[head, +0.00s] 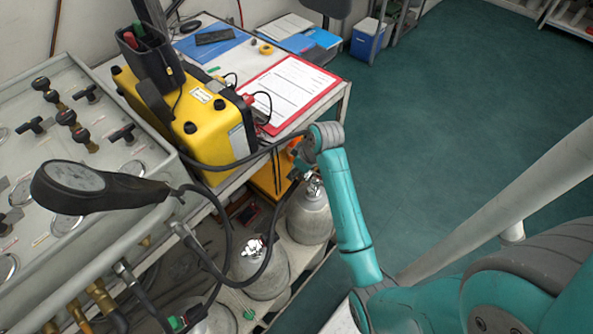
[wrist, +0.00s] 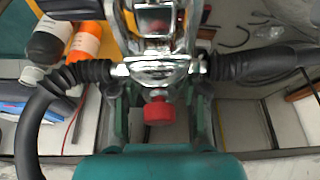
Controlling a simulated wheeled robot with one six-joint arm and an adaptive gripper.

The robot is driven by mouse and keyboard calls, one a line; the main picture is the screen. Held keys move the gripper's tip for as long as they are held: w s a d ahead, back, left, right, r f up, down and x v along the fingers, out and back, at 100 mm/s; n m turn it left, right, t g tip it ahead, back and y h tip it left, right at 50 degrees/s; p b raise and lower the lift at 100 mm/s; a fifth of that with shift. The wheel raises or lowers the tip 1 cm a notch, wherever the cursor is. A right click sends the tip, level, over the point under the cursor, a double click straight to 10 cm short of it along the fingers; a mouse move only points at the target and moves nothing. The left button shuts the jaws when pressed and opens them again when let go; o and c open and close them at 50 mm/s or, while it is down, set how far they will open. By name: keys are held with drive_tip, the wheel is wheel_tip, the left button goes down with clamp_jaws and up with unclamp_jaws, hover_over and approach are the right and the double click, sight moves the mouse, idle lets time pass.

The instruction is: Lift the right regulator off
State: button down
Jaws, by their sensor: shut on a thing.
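The right regulator is a chrome block (wrist: 157,70) with a red knob (wrist: 158,111) and black hoses leaving both sides in the wrist view. My gripper (wrist: 157,85) is shut on it, one finger on each side. In the head view my gripper (head: 303,160) is at the top of the right grey cylinder (head: 309,222), largely hidden by my wrist. Chrome (head: 314,185) shows just above that cylinder's neck. Whether the regulator still touches the cylinder valve cannot be told.
A second grey cylinder (head: 262,272) with a chrome fitting (head: 253,246) stands to the left, with black hoses looping close by. A yellow case (head: 196,125) and a red clipboard (head: 292,93) lie on the bench above.

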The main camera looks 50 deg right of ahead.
drive_tip(key=shift+r, duration=1)
